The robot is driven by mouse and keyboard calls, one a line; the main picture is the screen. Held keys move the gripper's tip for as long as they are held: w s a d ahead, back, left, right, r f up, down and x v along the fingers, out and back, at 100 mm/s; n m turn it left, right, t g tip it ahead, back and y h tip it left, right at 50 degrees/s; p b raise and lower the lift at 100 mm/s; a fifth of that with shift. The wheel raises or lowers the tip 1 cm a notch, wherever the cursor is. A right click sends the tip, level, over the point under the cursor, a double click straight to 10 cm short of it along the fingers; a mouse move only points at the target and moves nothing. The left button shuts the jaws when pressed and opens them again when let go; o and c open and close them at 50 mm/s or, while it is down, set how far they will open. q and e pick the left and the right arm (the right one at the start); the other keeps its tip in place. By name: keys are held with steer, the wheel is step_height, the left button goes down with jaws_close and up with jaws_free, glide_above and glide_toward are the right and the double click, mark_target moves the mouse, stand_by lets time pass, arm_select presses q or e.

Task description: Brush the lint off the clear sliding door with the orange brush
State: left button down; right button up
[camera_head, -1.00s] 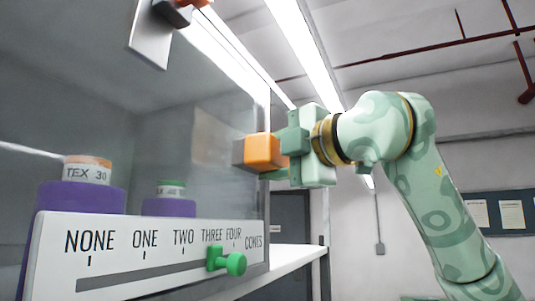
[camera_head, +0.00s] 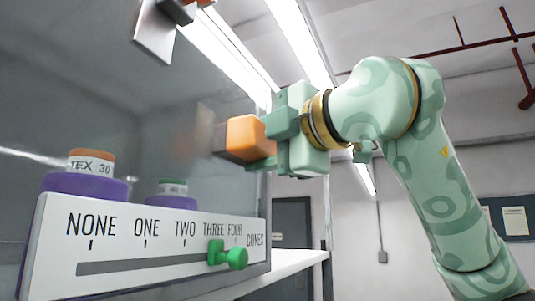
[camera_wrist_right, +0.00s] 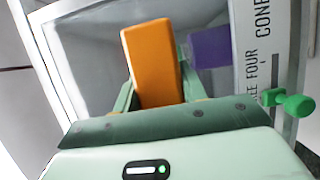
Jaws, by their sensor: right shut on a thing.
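The orange brush (camera_head: 247,138) is held in my right gripper (camera_head: 272,145), with its dark bristle side (camera_head: 219,138) turned left toward the clear sliding door (camera_head: 120,125). A blurred brownish patch, perhaps a reflection, shows on the pane just left of the bristles. I cannot tell whether the bristles touch the pane. In the right wrist view the orange brush (camera_wrist_right: 152,62) sits between the two green fingers of my right gripper (camera_wrist_right: 157,88). I cannot make out distinct lint. My left gripper is not in view.
Purple cones (camera_head: 85,186) stand behind the pane. A white scale panel (camera_head: 150,245) with a green slider knob (camera_head: 228,255) is below the brush. A dark and orange part with a white plate (camera_head: 155,32) hangs at the top. A white ledge (camera_head: 290,262) lies lower right.

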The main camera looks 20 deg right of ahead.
mark_target(239, 125)
steer(key=shift+s+a+b, duration=0.7)
steer(key=shift+s+a, duration=1.2)
steer(key=shift+a, duration=0.25)
steer(key=shift+s+a+f+b, duration=0.1)
steer(key=shift+s+a+b, duration=0.2)
steer(key=shift+s+a, duration=0.9)
steer(key=shift+a, duration=0.1)
steer(key=shift+w+d+r, duration=0.1)
steer(key=shift+r, duration=0.45)
steer(key=shift+w+d+b, duration=0.45)
steer(key=shift+w+d, duration=0.55)
steer(key=shift+d, duration=0.05)
steer(key=shift+w+d, duration=1.35)
steer(key=shift+d, duration=0.25)
steer(key=shift+w+d, duration=2.3)
steer(key=shift+d, duration=0.25)
steer(key=shift+w+d, duration=0.25)
steer(key=shift+s+a+b, duration=0.6)
steer(key=shift+s+a, duration=0.95)
steer(key=shift+a, duration=0.2)
steer(key=shift+s+a+b, duration=0.6)
steer(key=shift+s+a, duration=0.95)
steer(key=shift+a, duration=0.15)
steer(key=shift+s+a+b, duration=0.45)
steer(key=shift+s+a, duration=1.45)
steer(key=shift+a, duration=0.2)
steer(key=shift+w, duration=0.1)
